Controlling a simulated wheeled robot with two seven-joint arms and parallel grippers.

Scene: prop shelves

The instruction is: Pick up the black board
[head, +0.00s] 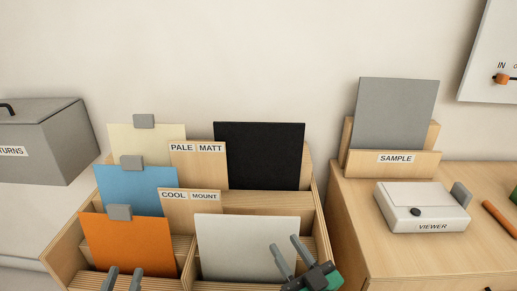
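The black board (259,155) stands upright in the back right compartment of a wooden divided rack (318,205). Its lower edge is hidden behind the compartment's front. My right gripper (285,242) is in front of the right side of the white board (240,247), below and apart from the black board. Its two fingers are spread with nothing visible between them. My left gripper (125,269) is at the bottom edge, in front of the orange board (125,242). Its fingertips are apart and look empty; the rest of it is out of view.
Blue (137,187) and cream (150,140) boards with grey tabs stand on the rack's left. A PALE MATT sign (197,162) stands beside the black board. At right are a SAMPLE holder (393,164) with a grey board (396,113) and a viewer (422,206). A grey box (45,135) is at left.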

